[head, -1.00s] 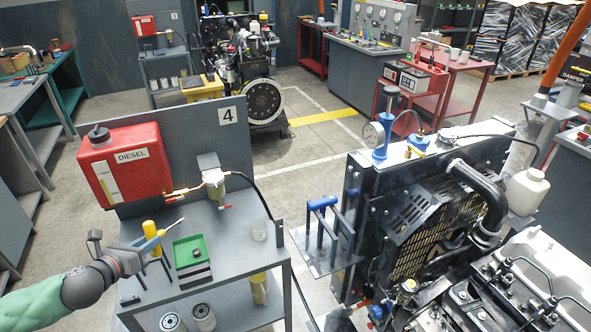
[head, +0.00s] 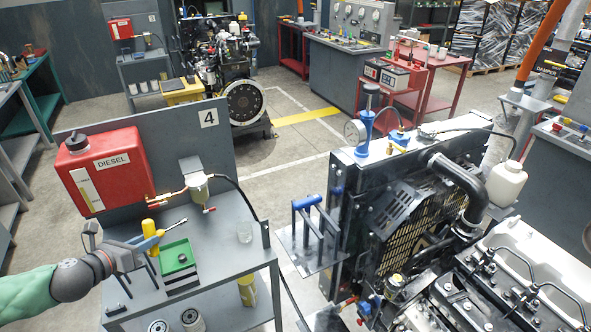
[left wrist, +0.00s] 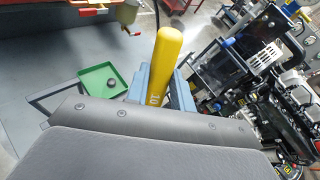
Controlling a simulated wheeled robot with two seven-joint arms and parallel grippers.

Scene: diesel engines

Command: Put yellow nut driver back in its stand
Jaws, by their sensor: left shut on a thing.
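The yellow nut driver (head: 150,237) is in my left gripper (head: 147,245), over the grey cart. Its handle stands nearly upright in the head view and also shows in the left wrist view (left wrist: 163,62), marked "10". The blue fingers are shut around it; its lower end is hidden. A thin metal rod shows just right of the fingers in the head view; I cannot tell what it belongs to. A rack with blue-topped uprights (head: 307,202) stands on a grey plate beside the radiator, apart from the gripper; I cannot tell whether this is the stand. My right gripper is out of view.
A red diesel tank (head: 103,170) and a filter bowl (head: 197,187) stand behind. The engine (head: 470,290) fills the lower right.

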